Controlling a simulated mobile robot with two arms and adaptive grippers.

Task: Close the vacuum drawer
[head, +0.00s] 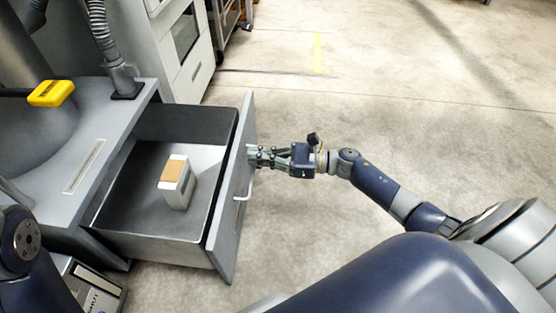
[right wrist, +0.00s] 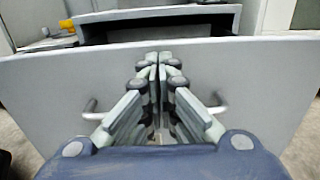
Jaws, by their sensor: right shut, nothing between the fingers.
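The vacuum drawer (head: 228,215) is pulled out of the grey machine and stands open in the head view. A small white box with a tan top (head: 176,182) sits inside it. My right gripper (head: 252,157) is shut and empty, its fingertips at the outer face of the drawer front, above the handle (head: 241,190). In the right wrist view the shut fingers (right wrist: 155,60) point at the drawer front (right wrist: 60,85), with the handle showing on both sides behind them. I cannot tell whether the fingertips touch the panel. My left gripper is not in view.
The grey machine top (head: 125,120) with a hose and a yellow part (head: 51,93) stands at the left. A white cabinet (head: 180,50) stands behind the drawer. A small labelled unit (head: 92,288) sits at lower left. The floor to the right is clear.

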